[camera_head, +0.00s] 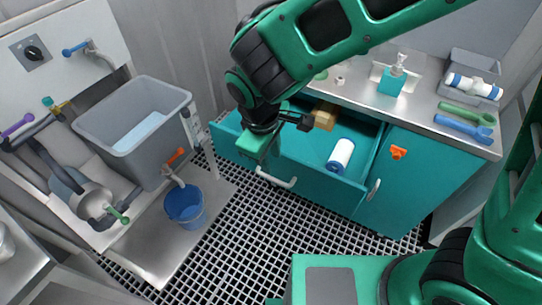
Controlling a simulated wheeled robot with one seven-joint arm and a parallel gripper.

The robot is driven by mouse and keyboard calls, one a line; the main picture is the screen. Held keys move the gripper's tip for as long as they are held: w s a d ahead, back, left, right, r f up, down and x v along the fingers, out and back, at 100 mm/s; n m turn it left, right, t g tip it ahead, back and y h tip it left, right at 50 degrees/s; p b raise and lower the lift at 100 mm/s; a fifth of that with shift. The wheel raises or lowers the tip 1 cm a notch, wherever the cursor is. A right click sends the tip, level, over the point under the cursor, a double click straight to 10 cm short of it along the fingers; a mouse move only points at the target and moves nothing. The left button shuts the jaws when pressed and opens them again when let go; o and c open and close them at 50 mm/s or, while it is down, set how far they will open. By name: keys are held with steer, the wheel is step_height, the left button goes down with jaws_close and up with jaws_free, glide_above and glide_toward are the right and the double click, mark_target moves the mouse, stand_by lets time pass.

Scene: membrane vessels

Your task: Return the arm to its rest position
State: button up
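My arm reaches in from the upper right, bent at the wrist. My gripper (262,150) hangs over the left part of an open teal drawer (316,186). A white cylinder with blue ends (341,155) lies in the drawer to the right of the gripper. A tan block (325,115) shows near the back of the drawer, just right of the wrist.
A steel counter (423,107) above the drawer holds a soap bottle (393,77), a grey bin (474,68), and blue (465,129) and green wrenches. At left are a grey tub (133,128), pipework and a blue bucket (184,206). The grated floor (265,225) is clear in the middle.

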stand_by(0.3)
steer(key=w+d+r+m, duration=0.1)
steer(key=d+r+m, duration=0.15)
steer(key=d, duration=0.65)
steer(key=w+d+r+m+g, duration=0.1)
steer(key=d+r+m, duration=0.15)
steer(key=d, duration=0.55)
steer(key=w+d+r+m, duration=0.15)
steer(key=d+m, duration=0.25)
steer(key=d, duration=0.5)
steer(key=s+d+r+m+g+y, duration=0.1)
steer(key=s+d+r+m, duration=0.2)
steer(key=s+d+m, duration=0.7)
steer(key=s+d, duration=0.6)
steer(key=d, duration=0.1)
steer(key=shift+s+r, duration=0.15)
steer(key=shift+s, duration=0.05)
steer(key=shift+w+f, duration=0.25)
steer(key=shift+w, duration=0.4)
